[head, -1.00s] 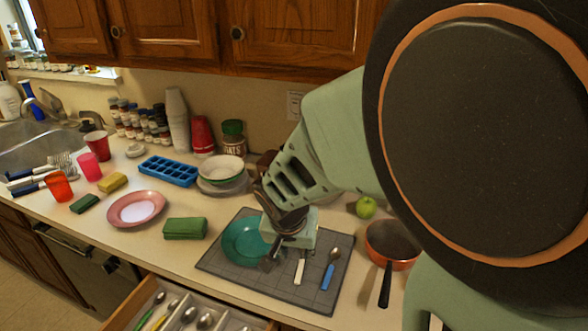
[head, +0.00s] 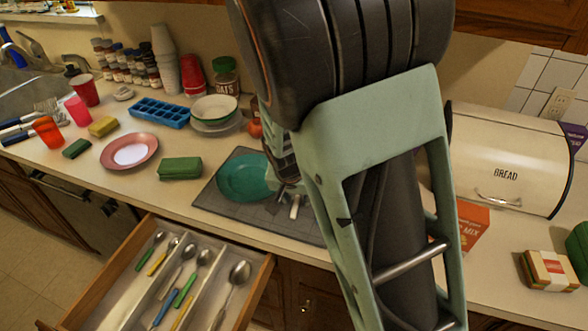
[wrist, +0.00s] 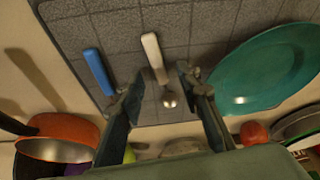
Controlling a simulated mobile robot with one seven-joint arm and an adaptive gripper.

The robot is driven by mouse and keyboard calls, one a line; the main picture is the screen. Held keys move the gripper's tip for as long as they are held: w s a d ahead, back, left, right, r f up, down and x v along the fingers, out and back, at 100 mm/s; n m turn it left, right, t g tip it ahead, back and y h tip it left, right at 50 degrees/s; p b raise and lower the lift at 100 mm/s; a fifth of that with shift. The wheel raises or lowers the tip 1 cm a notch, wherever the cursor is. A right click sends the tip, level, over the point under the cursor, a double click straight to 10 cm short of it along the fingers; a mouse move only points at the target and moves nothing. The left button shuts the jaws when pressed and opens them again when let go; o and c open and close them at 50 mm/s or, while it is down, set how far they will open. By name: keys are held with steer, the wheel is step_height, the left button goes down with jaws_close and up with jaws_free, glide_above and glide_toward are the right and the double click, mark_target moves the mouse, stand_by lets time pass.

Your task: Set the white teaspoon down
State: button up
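The white teaspoon (wrist: 152,55) appears to lie on the grey mat (wrist: 215,20) in the wrist view, its metal bowl between my fingers. My gripper (wrist: 160,80) is open, with a gap between each finger and the spoon. In the head view the white handle (head: 294,206) shows just below my gripper; the spoon's bowl is hidden and my fingers are mostly covered by my arm. A blue-handled spoon (wrist: 97,70) lies on the mat left of it in the wrist view. A teal plate (wrist: 265,70) lies to the right.
An orange pan (wrist: 62,130) stands beside the mat in the wrist view. An open drawer (head: 262,285) with several spoons is below the counter. A bread box (head: 505,155) stands right.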

steer(key=shift+w+f, duration=0.15)
steer(key=shift+f, duration=0.15)
steer(key=shift+f, duration=0.15)
jaws_close()
